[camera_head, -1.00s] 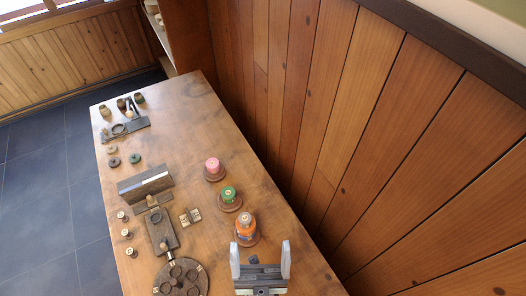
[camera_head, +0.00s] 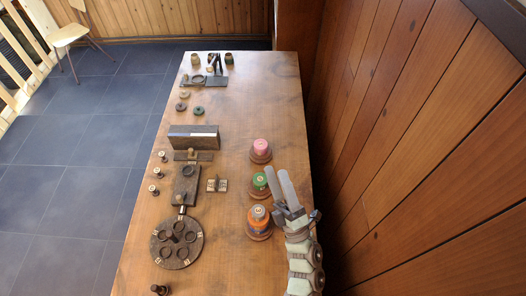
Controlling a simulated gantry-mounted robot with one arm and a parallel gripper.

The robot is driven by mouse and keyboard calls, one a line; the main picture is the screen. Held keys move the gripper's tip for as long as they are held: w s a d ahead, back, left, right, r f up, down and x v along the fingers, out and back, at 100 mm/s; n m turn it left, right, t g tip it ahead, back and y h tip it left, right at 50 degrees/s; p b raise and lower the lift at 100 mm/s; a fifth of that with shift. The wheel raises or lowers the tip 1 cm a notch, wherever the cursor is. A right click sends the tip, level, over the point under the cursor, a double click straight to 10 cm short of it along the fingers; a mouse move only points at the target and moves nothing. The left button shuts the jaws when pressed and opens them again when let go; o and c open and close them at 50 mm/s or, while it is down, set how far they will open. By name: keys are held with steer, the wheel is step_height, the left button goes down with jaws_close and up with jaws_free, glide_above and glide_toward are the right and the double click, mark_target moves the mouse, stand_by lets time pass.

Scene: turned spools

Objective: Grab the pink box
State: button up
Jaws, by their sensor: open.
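The pink thing (camera_head: 260,146) is a round pink-topped spool or box on a dark wooden base, upright on the right side of the table. My gripper (camera_head: 277,173) is open, its two pale fingers pointing toward the far end of the table. In the picture the fingertips lie just below and right of the pink thing, apart from it, with nothing seen between them. The fingers pass beside the green spool (camera_head: 259,182), and I cannot tell their height above the table.
An orange spool (camera_head: 259,218) stands nearest my arm, left of it. A round dark tray (camera_head: 196,257), a slotted block (camera_head: 193,143) and small spools line the table's left side. A wood-panelled wall (camera_head: 400,130) rises on the right. The table's far middle is clear.

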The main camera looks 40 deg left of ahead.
steer(key=w+a+f+n+g+h+b, duration=0.2)
steer(key=w+a+f+n+g, duration=0.1)
steer(key=w+a+f+n, duration=0.25)
steer(key=w+a+f+n+g+h+b, duration=0.3)
steer(key=a+f+n, duration=0.25)
steer(key=f, duration=0.35)
steer(key=n+h+b, duration=0.4)
steer(key=n+h, duration=0.1)
steer(key=n, duration=0.3)
glide_toward(265, 150)
steer(key=x, duration=0.5)
steer(key=shift+w, duration=0.1)
steer(key=shift+w+a+f+n, duration=0.2)
steer(key=shift+a+n, duration=0.1)
steer(key=shift+a, duration=0.1)
steer(key=shift+b+x, duration=1.05)
steer(key=shift+x, duration=1.3)
steer(key=b+x, duration=0.2)
steer(key=x, duration=0.1)
steer(key=b+x, duration=0.1)
steer(key=b, duration=0.1)
steer(key=shift+s+a+f, duration=0.2)
steer(key=shift+a, duration=0.45)
steer(key=shift+r, duration=0.1)
